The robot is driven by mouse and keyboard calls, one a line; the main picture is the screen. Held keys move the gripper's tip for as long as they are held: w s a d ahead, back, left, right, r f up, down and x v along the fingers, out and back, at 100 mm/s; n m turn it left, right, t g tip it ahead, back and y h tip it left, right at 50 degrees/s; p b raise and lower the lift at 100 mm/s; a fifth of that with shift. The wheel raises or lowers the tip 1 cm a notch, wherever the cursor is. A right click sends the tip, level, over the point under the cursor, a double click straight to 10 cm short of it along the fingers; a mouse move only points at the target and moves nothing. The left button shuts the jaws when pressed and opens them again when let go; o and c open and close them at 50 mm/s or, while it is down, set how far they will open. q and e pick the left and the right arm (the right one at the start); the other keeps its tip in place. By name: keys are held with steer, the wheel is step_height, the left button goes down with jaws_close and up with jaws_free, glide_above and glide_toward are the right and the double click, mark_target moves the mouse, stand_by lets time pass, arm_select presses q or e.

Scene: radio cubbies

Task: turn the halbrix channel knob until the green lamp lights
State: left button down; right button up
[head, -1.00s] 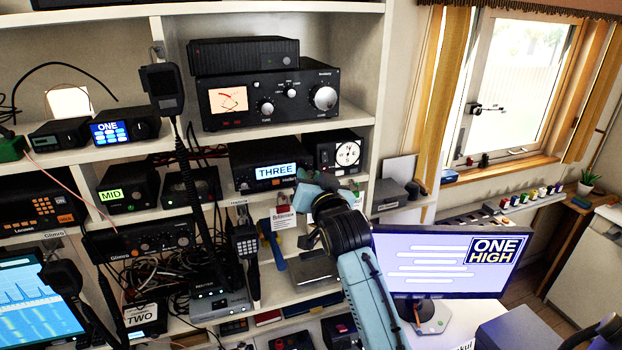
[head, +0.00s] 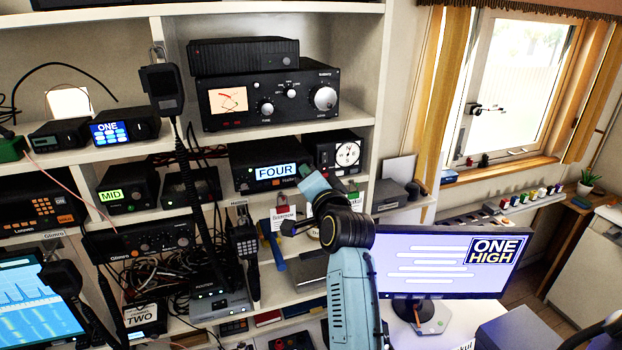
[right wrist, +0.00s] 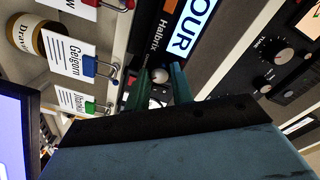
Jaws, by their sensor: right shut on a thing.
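The Halbrix radio (head: 240,178) is a black box on the middle shelf in the head view. Its display (head: 276,171) reads FOUR. In the right wrist view the Halbrix name and part of the display (right wrist: 190,32) show on its tilted front. My right gripper (head: 306,180) reaches the right end of that front. In the right wrist view its two fingers (right wrist: 160,88) are shut on the small round channel knob (right wrist: 160,74). In the head view the gripper hides the knob. I cannot make out a lit green lamp. My left gripper is not in view.
A black unit with a white dial (head: 347,154) stands close right of the radio. A monitor (head: 440,262) reading ONE HIGH stands at lower right. A handheld microphone (head: 162,90) hangs at left.

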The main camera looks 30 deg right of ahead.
stand_by(0.5)
steer(key=o, duration=1)
steer(key=shift+s, duration=0.1)
